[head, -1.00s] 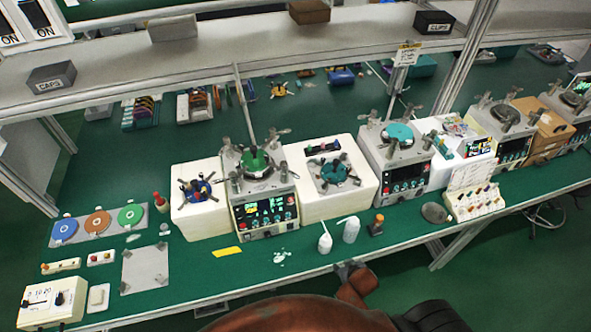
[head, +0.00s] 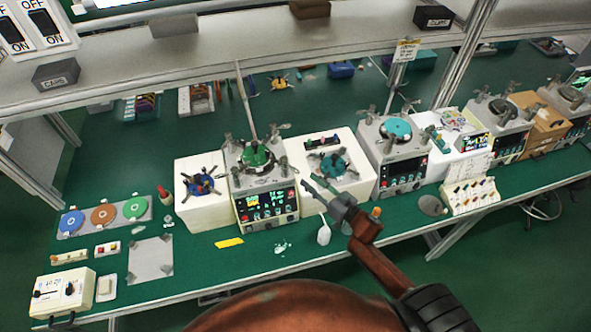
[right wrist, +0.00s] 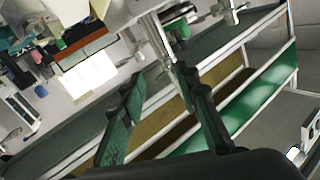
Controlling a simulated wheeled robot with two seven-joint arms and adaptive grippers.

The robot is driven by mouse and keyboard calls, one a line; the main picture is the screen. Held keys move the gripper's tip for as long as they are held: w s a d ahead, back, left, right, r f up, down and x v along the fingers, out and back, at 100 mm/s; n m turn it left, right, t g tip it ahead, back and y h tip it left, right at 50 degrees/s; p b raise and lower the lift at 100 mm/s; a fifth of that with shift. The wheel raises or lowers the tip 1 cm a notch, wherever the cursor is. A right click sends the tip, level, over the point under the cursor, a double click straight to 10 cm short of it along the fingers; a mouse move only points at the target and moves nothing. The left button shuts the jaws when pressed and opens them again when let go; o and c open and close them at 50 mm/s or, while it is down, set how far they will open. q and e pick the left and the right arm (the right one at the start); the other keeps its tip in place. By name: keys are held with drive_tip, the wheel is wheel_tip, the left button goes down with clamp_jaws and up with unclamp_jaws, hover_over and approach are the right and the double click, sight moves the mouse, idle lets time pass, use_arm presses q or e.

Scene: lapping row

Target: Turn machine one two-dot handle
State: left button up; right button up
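The nearest lapping machine on the left (head: 265,203) has a grey body, a lit front panel and a green round plate (head: 257,157) on top. Several clamp handles stand around the plate. Dots on the handles are too small to make out. My right gripper (head: 314,186) is in front of the white box to the right of this machine, apart from the handles and empty. In the right wrist view its two dark fingers (right wrist: 160,75) are spread apart. My left gripper is not in view.
A white box with a blue star-shaped part (head: 203,205) stands left of the machine, another with a teal part (head: 352,185) on its right. A second machine (head: 402,172) stands farther right. A white bottle (head: 323,234) stands below my gripper. The shelf (head: 230,50) runs above.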

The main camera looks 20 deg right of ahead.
sight(295, 169)
drive_tip(key=shift+y, duration=0.4)
drive_tip(key=p+x, duration=0.1)
drive_tip(key=x, duration=0.7)
drive_tip(key=shift+s+a+r+p, duration=0.1)
drive_tip(key=shift+a+r+p, duration=0.1)
drive_tip(key=shift+p, duration=0.15)
clamp_jaws()
